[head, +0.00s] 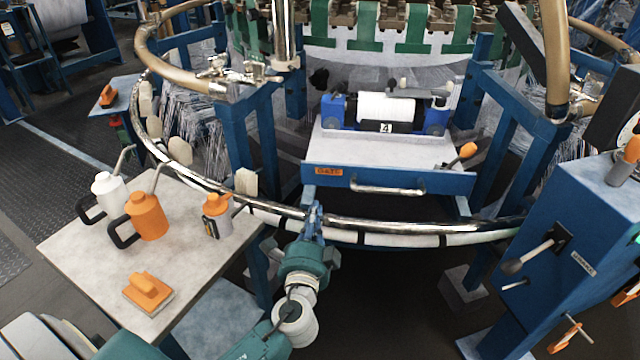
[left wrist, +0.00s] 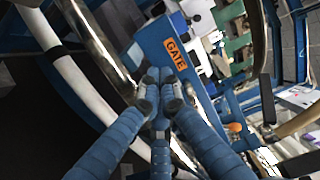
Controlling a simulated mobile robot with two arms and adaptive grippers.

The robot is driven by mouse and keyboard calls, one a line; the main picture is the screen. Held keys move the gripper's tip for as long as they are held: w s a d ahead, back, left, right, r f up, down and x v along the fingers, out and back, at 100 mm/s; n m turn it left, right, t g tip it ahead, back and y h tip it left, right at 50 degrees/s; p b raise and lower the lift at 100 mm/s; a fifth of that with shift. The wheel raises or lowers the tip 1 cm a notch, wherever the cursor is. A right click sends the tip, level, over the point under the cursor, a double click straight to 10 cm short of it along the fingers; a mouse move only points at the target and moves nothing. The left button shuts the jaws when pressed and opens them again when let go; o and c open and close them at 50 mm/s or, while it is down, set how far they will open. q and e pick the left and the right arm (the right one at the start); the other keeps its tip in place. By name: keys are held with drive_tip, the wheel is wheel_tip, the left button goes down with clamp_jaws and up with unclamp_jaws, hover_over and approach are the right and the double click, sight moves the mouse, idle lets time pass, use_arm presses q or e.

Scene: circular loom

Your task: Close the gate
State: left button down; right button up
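The gate is a blue panel (head: 415,183) with an orange "GATE" label (head: 329,171) and a chrome bar handle (head: 388,190) on its front. It stands below a grey shelf, behind the curved chrome rail (head: 370,226). My left gripper (head: 314,208) is at the rail, in front of the panel's left end and left of the handle. In the left wrist view its fingertips (left wrist: 158,88) come together with nothing seen between them, close to the label (left wrist: 176,53) in the picture. Contact with the panel or rail cannot be told. My right gripper is out of view.
A table (head: 75,245) at left holds a white jug (head: 108,190), an orange jug (head: 147,217), an orange-topped can (head: 217,215) and an orange-handled block (head: 148,291). A blue control box (head: 570,250) with a lever (head: 527,257) stands at right. Dark floor is open between.

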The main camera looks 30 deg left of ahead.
sight(320, 179)
use_arm(q)
drive_tip(key=x, duration=0.9)
drive_tip(key=shift+w+a, duration=0.15)
drive_tip(key=shift+w, duration=0.15)
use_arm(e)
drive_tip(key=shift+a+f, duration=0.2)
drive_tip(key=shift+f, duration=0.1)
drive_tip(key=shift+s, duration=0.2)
use_arm(q)
drive_tip(key=shift+w, duration=0.1)
drive_tip(key=shift+w+a, duration=0.15)
drive_tip(key=shift+w, duration=0.15)
drive_tip(key=b+x, duration=0.1)
drive_tip(key=x, duration=0.2)
drive_tip(key=shift+f, duration=0.15)
drive_tip(key=shift+w, duration=0.3)
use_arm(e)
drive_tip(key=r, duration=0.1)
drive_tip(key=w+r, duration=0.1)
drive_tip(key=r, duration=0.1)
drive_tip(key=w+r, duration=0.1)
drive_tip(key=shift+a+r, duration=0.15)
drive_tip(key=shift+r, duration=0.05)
